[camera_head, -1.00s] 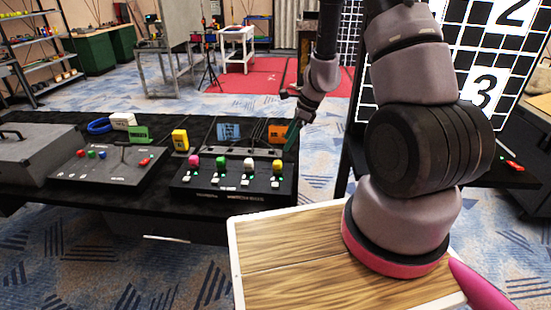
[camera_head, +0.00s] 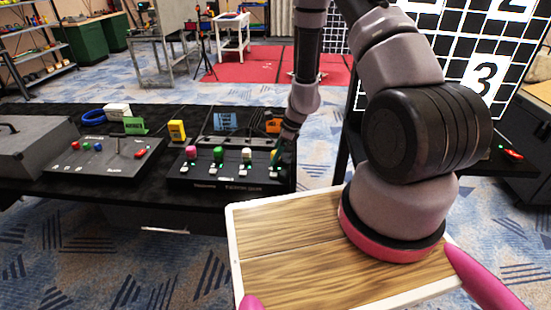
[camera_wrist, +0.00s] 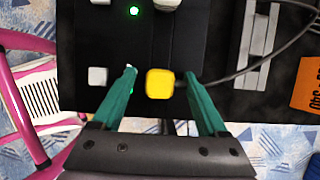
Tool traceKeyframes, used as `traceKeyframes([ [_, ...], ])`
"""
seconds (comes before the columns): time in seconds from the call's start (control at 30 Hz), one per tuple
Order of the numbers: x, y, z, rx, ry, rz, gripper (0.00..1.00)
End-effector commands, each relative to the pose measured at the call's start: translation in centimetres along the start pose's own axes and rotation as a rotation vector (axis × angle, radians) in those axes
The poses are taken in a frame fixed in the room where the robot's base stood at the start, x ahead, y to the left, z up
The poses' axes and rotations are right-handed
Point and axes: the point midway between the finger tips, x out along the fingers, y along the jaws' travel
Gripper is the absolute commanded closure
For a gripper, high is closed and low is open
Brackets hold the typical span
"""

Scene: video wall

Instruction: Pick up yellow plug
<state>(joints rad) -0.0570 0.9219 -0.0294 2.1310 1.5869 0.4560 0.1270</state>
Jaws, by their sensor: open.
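The yellow plug (camera_wrist: 160,83) sits on the black plug panel (camera_wrist: 100,45) and is seen from above in the wrist view. My gripper (camera_wrist: 160,74) is open, with one green finger on each side of the plug and a gap visible on both sides. I cannot tell how far above the plug the fingertips are. In the head view my gripper (camera_head: 283,150) is at the right end of the panel, and the arm largely hides the yellow plug there.
Pink (camera_head: 190,153), green (camera_head: 218,155) and white (camera_head: 246,155) plugs stand left along the panel. A yellow block (camera_head: 177,131) and a button box (camera_head: 95,155) are farther left. In the wrist view a cable (camera_wrist: 270,55) runs right of the fingers, near an orange label (camera_wrist: 307,85).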

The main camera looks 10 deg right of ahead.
Motion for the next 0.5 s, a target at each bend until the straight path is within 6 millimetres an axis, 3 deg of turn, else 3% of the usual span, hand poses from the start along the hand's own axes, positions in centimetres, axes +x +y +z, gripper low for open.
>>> traceKeyframes([
  [0.2,0.15,-0.02,0.03,-0.002,0.0,-0.001,0.24],
  [0.23,0.15,-0.02,0.03,-0.002,0.0,-0.001,0.28],
  [0.4,0.14,-0.02,0.03,-0.002,0.0,-0.001,0.93],
  [0.43,0.14,-0.02,0.03,-0.001,0.0,0.0,1.0],
  [0.5,0.14,-0.02,0.03,-0.002,0.0,-0.001,1.0],
])
